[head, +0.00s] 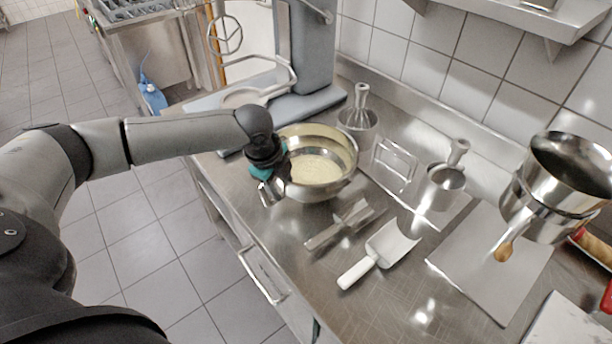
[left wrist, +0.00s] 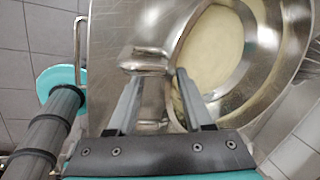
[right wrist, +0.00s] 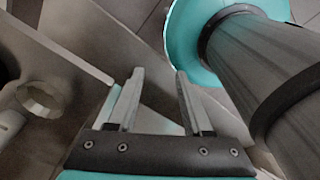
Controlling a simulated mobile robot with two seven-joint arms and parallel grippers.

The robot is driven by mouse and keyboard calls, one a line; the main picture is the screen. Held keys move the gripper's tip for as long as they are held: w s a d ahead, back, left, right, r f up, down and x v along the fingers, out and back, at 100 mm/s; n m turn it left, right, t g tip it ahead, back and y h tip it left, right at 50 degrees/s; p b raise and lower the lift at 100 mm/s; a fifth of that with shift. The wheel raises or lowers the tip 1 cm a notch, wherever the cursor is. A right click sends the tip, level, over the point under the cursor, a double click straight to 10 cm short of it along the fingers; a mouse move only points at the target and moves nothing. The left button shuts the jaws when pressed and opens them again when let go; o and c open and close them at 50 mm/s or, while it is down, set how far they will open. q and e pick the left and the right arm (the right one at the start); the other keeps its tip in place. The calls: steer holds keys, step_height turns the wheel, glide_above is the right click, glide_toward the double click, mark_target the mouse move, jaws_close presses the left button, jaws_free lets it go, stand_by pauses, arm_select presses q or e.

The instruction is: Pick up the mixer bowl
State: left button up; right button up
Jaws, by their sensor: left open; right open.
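The mixer bowl (head: 312,193) is a round steel bowl with pale dough or batter inside. It stands on the steel counter near its left edge, and it fills the right of the left wrist view (left wrist: 262,42). A metal lug (left wrist: 146,58) sticks out from its side. My left gripper (head: 268,182) is at the bowl's left side; its open fingers (left wrist: 157,78) point at the lug, which lies at the fingertips. Contact cannot be told. My right gripper (right wrist: 159,76) is open and empty, seen only in its own wrist view.
A mixer (head: 303,65) stands behind the bowl. A whisk in a pot (head: 358,122), a white scoop (head: 385,250), a metal tool (head: 340,224) and a small steel pot (head: 441,187) are nearby. Stacked pans (head: 552,190) are at right. The counter's front right is partly clear.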

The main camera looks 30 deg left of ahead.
mark_target(289, 195)
arm_select(q)
steer(key=shift+w+d+b+x, duration=0.1)
steer(key=shift+w+b+x, duration=0.05)
steer(key=shift+x, duration=1.3)
steer(key=shift+w+d+b+x, duration=0.1)
steer(key=shift+w+b+x, duration=0.1)
steer(key=shift+x, duration=1.3)
steer(key=shift+r, duration=0.1)
steer(key=shift+c, duration=0.2)
jaws_close()
steer(key=shift+w+a+r, duration=0.1)
steer(key=shift+w+r, duration=0.15)
